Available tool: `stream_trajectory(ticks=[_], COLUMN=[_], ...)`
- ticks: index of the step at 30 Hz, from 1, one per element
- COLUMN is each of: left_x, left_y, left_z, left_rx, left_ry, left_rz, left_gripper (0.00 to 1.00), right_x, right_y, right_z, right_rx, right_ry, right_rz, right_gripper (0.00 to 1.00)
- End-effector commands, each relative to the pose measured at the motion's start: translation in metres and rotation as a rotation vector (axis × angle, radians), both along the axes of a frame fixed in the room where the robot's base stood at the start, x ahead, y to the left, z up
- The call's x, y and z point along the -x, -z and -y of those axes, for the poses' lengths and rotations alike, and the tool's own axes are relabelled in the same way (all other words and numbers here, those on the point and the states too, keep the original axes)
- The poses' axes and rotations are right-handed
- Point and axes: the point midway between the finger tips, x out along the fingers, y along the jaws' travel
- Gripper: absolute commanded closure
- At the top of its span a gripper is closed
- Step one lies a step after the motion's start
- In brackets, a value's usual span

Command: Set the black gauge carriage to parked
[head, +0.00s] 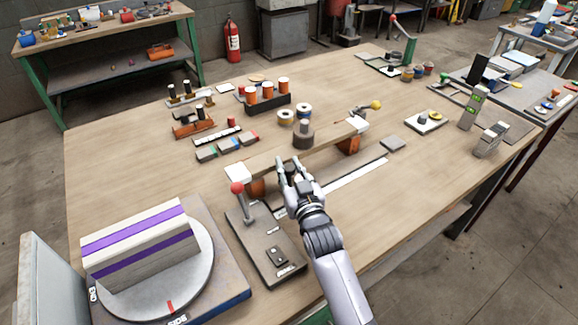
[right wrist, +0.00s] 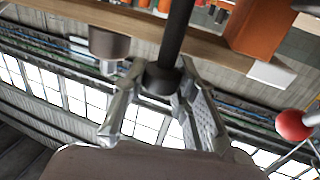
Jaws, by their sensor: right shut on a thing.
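A black post with a thick black collar (right wrist: 162,80) stands between the fingers of my right gripper (right wrist: 160,88) in the right wrist view; it appears to be part of the black gauge carriage. My right gripper (head: 288,170) is shut on it, just in front of the wooden beam (head: 290,155). In the head view the gripper hides most of the carriage. A white scale strip (head: 350,179) lies on the table to the right of the gripper. I cannot read a parked mark. My left gripper is not in view.
A dark cylinder (head: 303,139) sits on the beam, behind the gripper. A red-knobbed lever (head: 237,188) rises from a dark base plate (head: 262,250) to the left. A striped block (head: 140,245) rests on a turntable. The table right of the scale is mostly clear.

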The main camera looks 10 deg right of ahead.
Motion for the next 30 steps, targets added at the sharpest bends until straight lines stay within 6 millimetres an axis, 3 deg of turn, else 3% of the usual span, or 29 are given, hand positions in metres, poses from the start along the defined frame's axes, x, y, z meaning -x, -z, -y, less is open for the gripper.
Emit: stream_trajectory(ticks=[6,7,16,26,30], left_x=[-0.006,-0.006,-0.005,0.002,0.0], left_y=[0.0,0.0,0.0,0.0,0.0], left_z=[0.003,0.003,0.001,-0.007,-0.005], left_rx=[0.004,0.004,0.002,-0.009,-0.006], left_ry=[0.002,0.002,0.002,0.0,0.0], left_rz=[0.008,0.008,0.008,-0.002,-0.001], left_gripper=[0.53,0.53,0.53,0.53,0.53], right_x=[0.0,0.0,0.0,0.001,0.013], right_y=[0.0,0.0,0.0,0.0,0.001], right_z=[0.0,0.0,0.0,0.0,0.002], right_rx=[0.001,0.001,0.0,0.0,0.0], right_ry=[0.0,0.001,0.0,0.0,0.001], right_rz=[0.002,0.002,0.001,0.001,0.0], right_gripper=[1.0,0.73,0.53,0.53,0.53])
